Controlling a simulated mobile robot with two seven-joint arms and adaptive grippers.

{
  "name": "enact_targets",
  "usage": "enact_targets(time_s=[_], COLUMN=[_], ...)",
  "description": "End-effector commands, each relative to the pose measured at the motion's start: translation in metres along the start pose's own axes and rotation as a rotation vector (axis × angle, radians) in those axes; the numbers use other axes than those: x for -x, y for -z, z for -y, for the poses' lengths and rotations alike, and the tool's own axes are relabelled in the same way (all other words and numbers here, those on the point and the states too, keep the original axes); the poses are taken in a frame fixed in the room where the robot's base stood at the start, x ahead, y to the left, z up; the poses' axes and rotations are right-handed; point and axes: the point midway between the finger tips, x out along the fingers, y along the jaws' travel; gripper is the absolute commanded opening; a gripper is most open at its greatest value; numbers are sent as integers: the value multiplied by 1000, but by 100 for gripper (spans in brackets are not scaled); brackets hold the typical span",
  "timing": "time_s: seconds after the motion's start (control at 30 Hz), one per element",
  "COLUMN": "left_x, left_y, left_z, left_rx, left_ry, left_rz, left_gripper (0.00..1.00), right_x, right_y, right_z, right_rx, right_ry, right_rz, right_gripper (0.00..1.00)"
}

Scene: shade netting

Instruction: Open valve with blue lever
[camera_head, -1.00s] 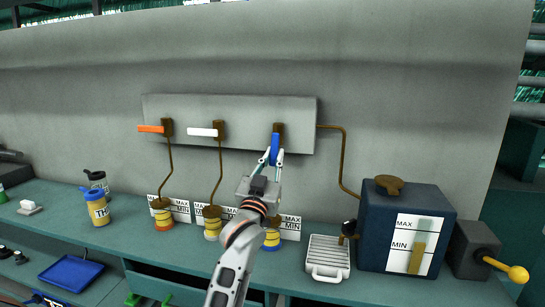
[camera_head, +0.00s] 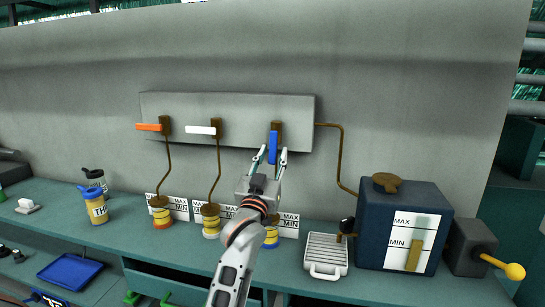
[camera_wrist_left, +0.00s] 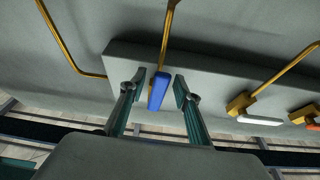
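The blue lever (camera_head: 272,147) hangs pointing down from its brown valve (camera_head: 277,128) on the right part of the grey wall panel (camera_head: 240,106). My left gripper (camera_head: 270,155) is open, with its fingers around the lever's lower end. In the left wrist view the blue lever (camera_wrist_left: 158,91) stands between the two spread fingers of my gripper (camera_wrist_left: 158,88), with gaps on both sides. The orange lever (camera_head: 149,127) and the white lever (camera_head: 200,130) point left, level. My right gripper is not in view.
Brown pipes run down to yellow containers (camera_head: 160,212) on the green counter (camera_head: 185,230). A dark blue tank (camera_head: 375,232) with a level gauge and a black box (camera_head: 464,246) with a yellow-knobbed handle stand at right. A white ridged tray (camera_head: 326,252) lies beside the tank.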

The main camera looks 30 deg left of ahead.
Motion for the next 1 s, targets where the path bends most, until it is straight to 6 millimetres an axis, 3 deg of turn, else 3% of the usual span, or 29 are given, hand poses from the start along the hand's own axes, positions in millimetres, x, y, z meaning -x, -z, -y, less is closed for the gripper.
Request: enact_targets(time_s=[0.23,0.7,1.0], left_x=[20,105,120], left_y=[-1,-1,0], left_z=[0,0,0], left_rx=[0,0,-1], left_ry=[0,0,0], left_rz=[1,2,0], left_gripper=[32,32,32], right_x=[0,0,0], right_y=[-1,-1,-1], right_z=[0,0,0], right_rx=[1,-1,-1], right_ry=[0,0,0], right_rz=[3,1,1], right_gripper=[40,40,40])
